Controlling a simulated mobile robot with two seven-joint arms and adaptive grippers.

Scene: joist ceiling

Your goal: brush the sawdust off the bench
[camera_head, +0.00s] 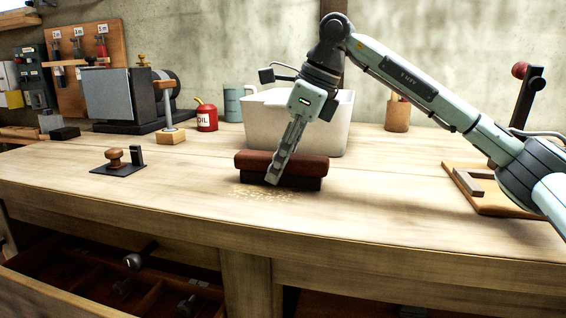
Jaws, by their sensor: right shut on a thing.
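A bench brush with a reddish-brown wooden back and dark bristles (310,168) rests on or just above the wooden bench top (390,195) near the middle. My right gripper (279,172) reaches down from the upper right and is shut on the brush. Its fingers cover part of the brush back. A patch of pale sawdust (258,196) lies on the bench just in front of the brush, towards the front edge. The exact gap between bristles and bench cannot be told. My left gripper is not in view.
A white bin (265,125) stands behind the brush. A red oil can (206,117) and a grey mug (233,103) stand to its left. A hand plane (118,162) sits at left, a wooden board (492,192) at right. An open drawer (110,285) juts out below.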

